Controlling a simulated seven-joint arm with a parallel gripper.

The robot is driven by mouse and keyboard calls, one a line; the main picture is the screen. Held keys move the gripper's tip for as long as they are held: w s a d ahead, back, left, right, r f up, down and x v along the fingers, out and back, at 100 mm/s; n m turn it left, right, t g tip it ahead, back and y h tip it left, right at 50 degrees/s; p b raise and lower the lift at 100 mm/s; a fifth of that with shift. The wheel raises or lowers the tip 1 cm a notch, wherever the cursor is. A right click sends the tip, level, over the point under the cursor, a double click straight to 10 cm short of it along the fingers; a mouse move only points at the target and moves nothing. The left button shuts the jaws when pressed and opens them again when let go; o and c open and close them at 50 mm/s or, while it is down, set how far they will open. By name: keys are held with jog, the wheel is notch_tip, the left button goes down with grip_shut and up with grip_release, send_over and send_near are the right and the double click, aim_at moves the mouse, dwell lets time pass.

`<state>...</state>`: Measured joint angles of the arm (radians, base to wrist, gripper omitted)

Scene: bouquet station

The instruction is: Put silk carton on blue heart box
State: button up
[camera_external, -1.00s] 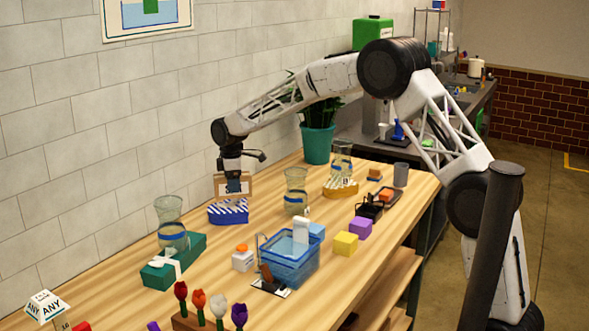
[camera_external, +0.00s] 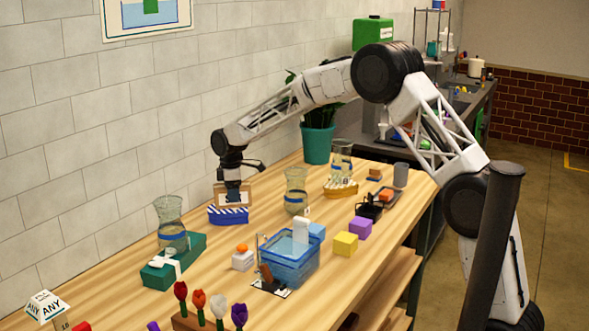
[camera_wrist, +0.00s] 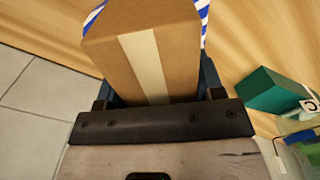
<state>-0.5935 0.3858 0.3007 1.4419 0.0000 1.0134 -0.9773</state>
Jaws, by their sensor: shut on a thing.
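The silk carton is a brown cardboard box (camera_external: 221,196) with a pale tape strip, seen close in the wrist view (camera_wrist: 115,58). My gripper (camera_external: 234,195) is shut on it from above, with a finger on each side in the wrist view. The blue heart box (camera_external: 228,216), with blue and white stripes, sits on the table directly below the carton. Its striped edge shows past the carton in the wrist view (camera_wrist: 204,12). The carton's underside is at or just above the heart box's top; I cannot tell whether they touch.
A glass vase (camera_external: 295,190) stands to the right of the heart box. A green box (camera_external: 190,262) with a white bow and another vase (camera_external: 170,212) are at the front left. A blue basket (camera_external: 290,265) stands at the front. The tiled wall is close behind.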

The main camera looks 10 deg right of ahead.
jog(key=shift+f, duration=0.1)
jog(key=o, duration=1)
jog(key=shift+o, duration=0.2)
jog(key=shift+r, duration=6.15)
